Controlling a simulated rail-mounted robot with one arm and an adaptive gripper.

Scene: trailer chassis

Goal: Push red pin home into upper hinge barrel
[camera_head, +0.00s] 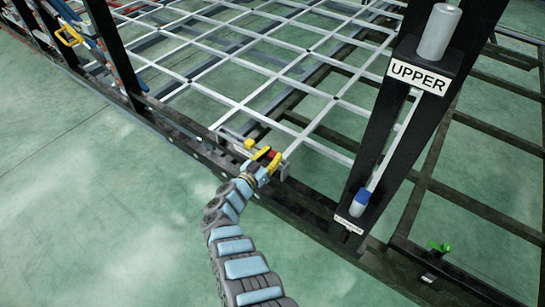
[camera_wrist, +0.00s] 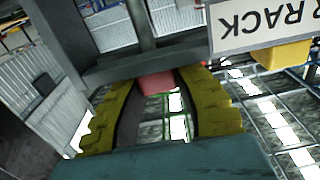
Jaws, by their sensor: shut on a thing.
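My gripper (camera_head: 265,155) has yellow fingers and is at the grey rack on the near edge of the chassis. In the wrist view my gripper (camera_wrist: 161,77) is shut on the red pin (camera_wrist: 157,84), which shows between the fingertips. In the head view only a bit of the red pin (camera_head: 273,156) shows by the fingers. The rest of the pin is hidden, and I cannot tell if it touches the rack. The upper hinge barrel (camera_head: 438,33) is a grey cylinder on a dark post at the upper right, above the UPPER label (camera_head: 419,78), well apart from my gripper.
The rack's label (camera_wrist: 265,22) and a yellow block (camera_wrist: 277,56) are close to the right finger in the wrist view. A blue piece (camera_head: 360,203) sits low on the post by the lower label. A green item (camera_head: 438,247) is at lower right. The floor at left is clear.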

